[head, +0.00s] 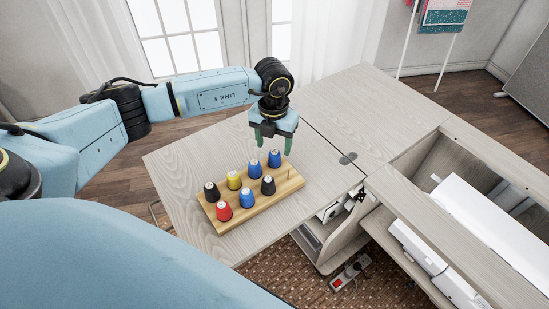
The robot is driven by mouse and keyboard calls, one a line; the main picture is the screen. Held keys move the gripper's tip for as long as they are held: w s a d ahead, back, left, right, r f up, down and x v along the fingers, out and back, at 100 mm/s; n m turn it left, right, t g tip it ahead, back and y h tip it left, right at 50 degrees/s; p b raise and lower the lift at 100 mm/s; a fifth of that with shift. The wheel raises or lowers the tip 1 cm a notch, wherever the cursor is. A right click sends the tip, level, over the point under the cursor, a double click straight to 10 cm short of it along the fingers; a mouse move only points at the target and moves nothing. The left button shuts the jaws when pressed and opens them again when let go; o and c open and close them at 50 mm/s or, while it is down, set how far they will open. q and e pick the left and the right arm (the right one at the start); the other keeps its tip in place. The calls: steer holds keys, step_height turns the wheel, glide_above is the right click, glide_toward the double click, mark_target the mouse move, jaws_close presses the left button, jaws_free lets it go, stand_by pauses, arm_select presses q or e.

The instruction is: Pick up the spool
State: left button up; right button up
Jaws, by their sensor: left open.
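Several spools stand in two rows on a wooden rack (252,203) on the cabinet's left leaf. The back row has a black spool (211,191), a yellow spool (234,180), a blue spool (254,168) and another blue spool (274,159). The front row has a red spool (224,211), a blue spool (247,198) and a black spool (268,185). A bare peg (288,172) stands at the rack's right end. My left gripper (273,142) is open and empty, pointing down just above the rightmost back blue spool. My right gripper is out of view.
The wooden tabletop (370,110) is clear behind and to the right of the rack. A hinge (348,158) lies at the leaf seam. An open well (455,170) and a white machine (490,225) are at the right. A power strip (350,272) lies on the rug below.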

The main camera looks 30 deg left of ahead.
mark_target(275, 153)
arm_select(q)
step_height(275, 153, down, 4)
steer(key=shift+d, duration=0.15)
steer(key=shift+f, duration=0.25)
steer(key=shift+c, duration=0.9)
steer(key=c, duration=0.9)
steer(key=shift+r, duration=0.4)
step_height(275, 153, up, 9)
steer(key=shift+r+p, duration=0.2)
steer(key=shift+p, duration=0.1)
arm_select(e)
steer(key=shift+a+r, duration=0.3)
